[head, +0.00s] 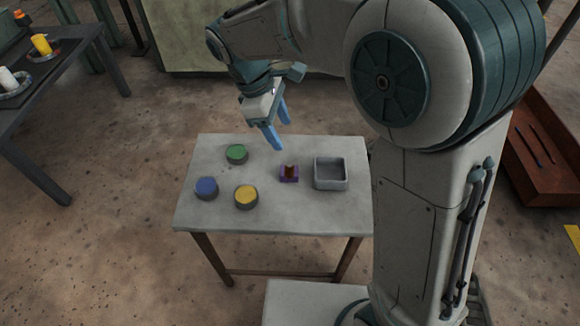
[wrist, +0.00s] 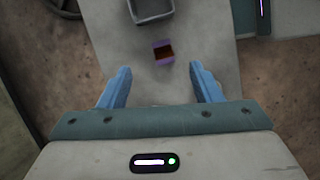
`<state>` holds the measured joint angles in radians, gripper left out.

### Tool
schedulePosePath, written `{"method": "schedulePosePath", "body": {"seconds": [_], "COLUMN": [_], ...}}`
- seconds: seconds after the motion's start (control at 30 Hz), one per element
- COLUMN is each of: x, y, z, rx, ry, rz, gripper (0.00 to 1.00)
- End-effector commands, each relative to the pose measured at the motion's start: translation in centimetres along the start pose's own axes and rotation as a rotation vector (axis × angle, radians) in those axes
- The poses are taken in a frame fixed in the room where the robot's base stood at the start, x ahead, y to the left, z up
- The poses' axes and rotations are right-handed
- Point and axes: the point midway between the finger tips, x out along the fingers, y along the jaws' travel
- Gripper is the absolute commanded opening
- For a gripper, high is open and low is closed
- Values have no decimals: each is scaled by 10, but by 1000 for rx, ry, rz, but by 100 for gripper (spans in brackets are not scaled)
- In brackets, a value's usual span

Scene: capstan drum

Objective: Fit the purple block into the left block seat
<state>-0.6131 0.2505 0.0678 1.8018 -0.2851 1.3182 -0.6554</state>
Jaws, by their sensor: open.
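The purple block (head: 289,174) sits on the grey table, between the yellow-topped round piece and the grey tray. Its middle looks brown and notched. It also shows in the wrist view (wrist: 163,52), ahead of the fingertips and roughly centred between them. My gripper (head: 279,131) is open and empty, with blue fingers pointing down above the far part of the table. Both fingers also show in the wrist view (wrist: 160,72), spread wide apart and clear of the block. I cannot make out a left block seat in either view.
A square grey tray (head: 331,186) stands right of the block. Round pieces with green (head: 237,152), blue (head: 206,187) and yellow (head: 246,195) tops stand on the table's left half. A dark side table (head: 60,75) is at far left. The table's front strip is clear.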

Motion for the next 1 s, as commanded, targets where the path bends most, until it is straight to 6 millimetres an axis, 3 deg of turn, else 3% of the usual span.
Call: {"method": "schedulePosePath", "body": {"seconds": [0.03,0.1,0.23,0.6,1.0], "x": [1,-1,1,68,98], "y": [-1,-2,-4,-3,-4], "z": [-17,-31,-44,-42,-42], "rx": [-63,-124,-181,-186,-185], "ry": [-18,-37,-55,-57,-56], "rz": [8,17,24,24,24], "gripper": [58,58,58,58,58]}}
